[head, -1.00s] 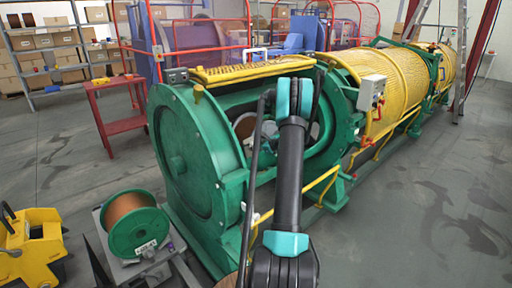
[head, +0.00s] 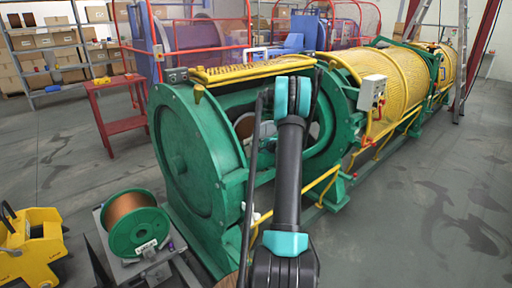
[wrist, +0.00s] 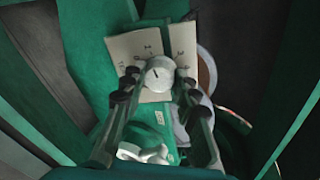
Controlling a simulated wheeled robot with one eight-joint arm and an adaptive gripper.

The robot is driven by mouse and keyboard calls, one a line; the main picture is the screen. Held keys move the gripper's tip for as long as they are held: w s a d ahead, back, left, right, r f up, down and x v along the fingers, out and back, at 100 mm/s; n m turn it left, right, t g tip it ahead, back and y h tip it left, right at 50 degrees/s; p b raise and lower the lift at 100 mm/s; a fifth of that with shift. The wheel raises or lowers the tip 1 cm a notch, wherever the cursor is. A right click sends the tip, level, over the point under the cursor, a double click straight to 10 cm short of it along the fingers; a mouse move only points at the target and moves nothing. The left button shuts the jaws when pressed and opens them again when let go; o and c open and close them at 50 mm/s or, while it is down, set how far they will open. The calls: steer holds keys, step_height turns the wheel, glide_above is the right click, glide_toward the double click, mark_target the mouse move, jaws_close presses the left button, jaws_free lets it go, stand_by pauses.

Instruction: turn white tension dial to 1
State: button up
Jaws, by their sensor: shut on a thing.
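The white tension dial (wrist: 159,74) is round, with a short dark mark on its face that points to the upper left. In the head view my arm covers the dial and the gripper.
A white knob-like lever (wrist: 143,153) is below the dial, between my fingers. Green machine frame surrounds the gripper. In the head view the green strander (head: 190,170) has a yellow cover (head: 245,68); a copper wire spool (head: 137,223) stands at front left. Grey floor is clear at right.

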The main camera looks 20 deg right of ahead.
steer(key=shift+n, duration=0.4)
steer(key=o, duration=1.2)
steer(key=shift+c, duration=0.2)
steer(key=v, duration=1.2)
steer(key=shift+s+a+f, duration=0.1)
